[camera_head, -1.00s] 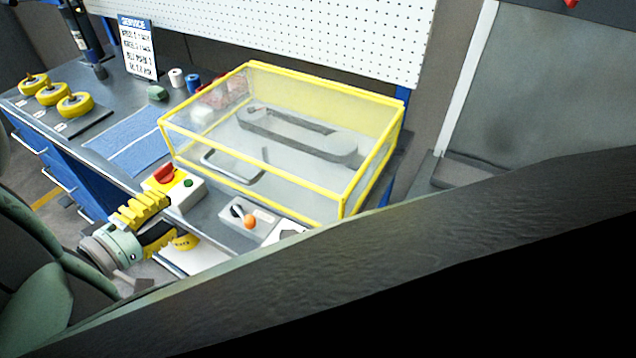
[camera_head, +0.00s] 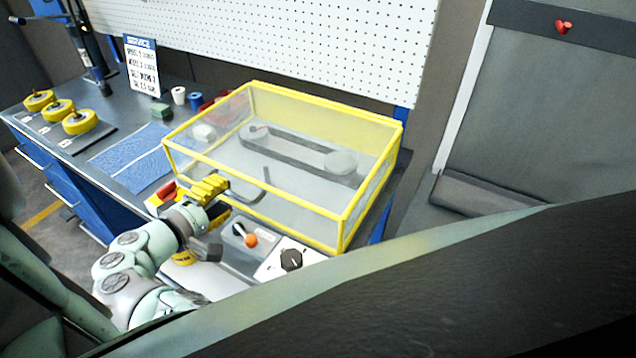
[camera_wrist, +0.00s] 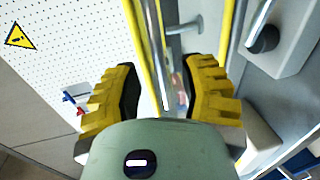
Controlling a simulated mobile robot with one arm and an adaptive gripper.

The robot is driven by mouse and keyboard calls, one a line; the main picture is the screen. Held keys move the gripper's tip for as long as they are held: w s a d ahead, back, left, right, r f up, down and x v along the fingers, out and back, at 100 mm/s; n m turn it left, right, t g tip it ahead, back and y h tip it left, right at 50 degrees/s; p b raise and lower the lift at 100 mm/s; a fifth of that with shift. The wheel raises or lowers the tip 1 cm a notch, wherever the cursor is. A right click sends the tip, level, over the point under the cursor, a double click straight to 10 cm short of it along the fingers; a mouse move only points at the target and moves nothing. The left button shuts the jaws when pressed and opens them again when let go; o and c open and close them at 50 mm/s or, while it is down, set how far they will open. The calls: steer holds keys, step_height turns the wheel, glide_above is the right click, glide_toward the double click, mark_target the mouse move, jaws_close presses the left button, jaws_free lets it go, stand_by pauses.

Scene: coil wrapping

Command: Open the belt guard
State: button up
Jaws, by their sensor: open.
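The belt guard is a clear box with a yellow frame (camera_head: 290,213), lying closed over a grey belt and pulleys (camera_head: 300,149) on the bench. A grey bar handle (camera_head: 267,182) is on its front side, partly hidden by my gripper (camera_head: 222,188). My gripper is at the left part of the handle, in front of the guard. In the wrist view, my gripper (camera_wrist: 165,80) has its two yellow fingers apart, with yellow frame bars (camera_wrist: 147,55) beyond them. I cannot tell whether the handle lies between the fingers.
A red-buttoned control box (camera_head: 162,199) is partly hidden behind my gripper. An orange-knobbed lever box (camera_head: 241,234) and a dial box (camera_head: 291,260) stand before the guard. Yellow rollers (camera_head: 60,110) and a blue mat (camera_head: 130,157) are left. A pegboard (camera_head: 270,40) stands behind.

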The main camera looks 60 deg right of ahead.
steer(key=shift+x, duration=1.2)
steer(key=shift+o, duration=0.4)
steer(key=shift+a, duration=0.1)
jaws_close()
